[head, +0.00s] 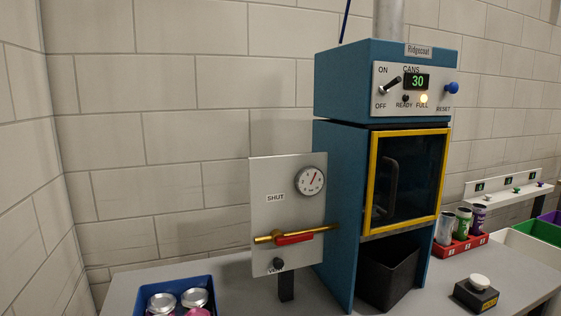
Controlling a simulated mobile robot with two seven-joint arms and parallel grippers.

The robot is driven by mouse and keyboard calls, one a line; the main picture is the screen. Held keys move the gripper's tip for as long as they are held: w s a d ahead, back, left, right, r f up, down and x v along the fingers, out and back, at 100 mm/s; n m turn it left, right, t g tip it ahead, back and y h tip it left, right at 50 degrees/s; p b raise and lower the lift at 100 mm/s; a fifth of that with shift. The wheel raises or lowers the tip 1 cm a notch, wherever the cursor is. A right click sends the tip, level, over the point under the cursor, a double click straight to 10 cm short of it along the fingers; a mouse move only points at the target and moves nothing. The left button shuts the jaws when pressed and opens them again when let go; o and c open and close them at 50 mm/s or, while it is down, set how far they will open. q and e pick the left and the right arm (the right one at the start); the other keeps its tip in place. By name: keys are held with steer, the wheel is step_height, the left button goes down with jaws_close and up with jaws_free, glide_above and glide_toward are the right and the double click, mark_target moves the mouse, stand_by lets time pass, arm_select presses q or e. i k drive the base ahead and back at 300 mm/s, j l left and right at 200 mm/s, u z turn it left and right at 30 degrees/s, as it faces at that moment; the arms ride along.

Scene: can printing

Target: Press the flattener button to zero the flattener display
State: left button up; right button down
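A blue machine (338,200) labelled "Ridgecoat" stands on the table, with a grey control panel (388,105) near its top. Its green "CANS" display (417,82) reads 30. A blue button (452,88) sticks out at the panel's right, above the word "RESET". The "FULL" lamp (424,98) glows yellow and the "READY" lamp (405,99) looks dark. A lever switch (390,86) sits between "ON" and "OFF", tilted up to the right. No label reading "flattener" is legible. Neither of my grippers is in view.
A gauge panel (262,205) marked "SHUT" with a red-handled brass valve (295,238) stands left of the machine. A black box with a white button (479,282) sits front right. A blue crate (145,300) and red tray (458,245) hold cans. A black bin (390,275) sits below the yellow-framed door (374,180).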

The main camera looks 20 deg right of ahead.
mark_target(453, 88)
steer(key=l+z, duration=0.15)
steer(key=z, duration=0.3)
steer(key=i+l+z, duration=0.1)
steer(key=z, duration=0.35)
steer(key=l+z, duration=0.15)
steer(key=z, duration=0.3)
steer(key=i, duration=0.05)
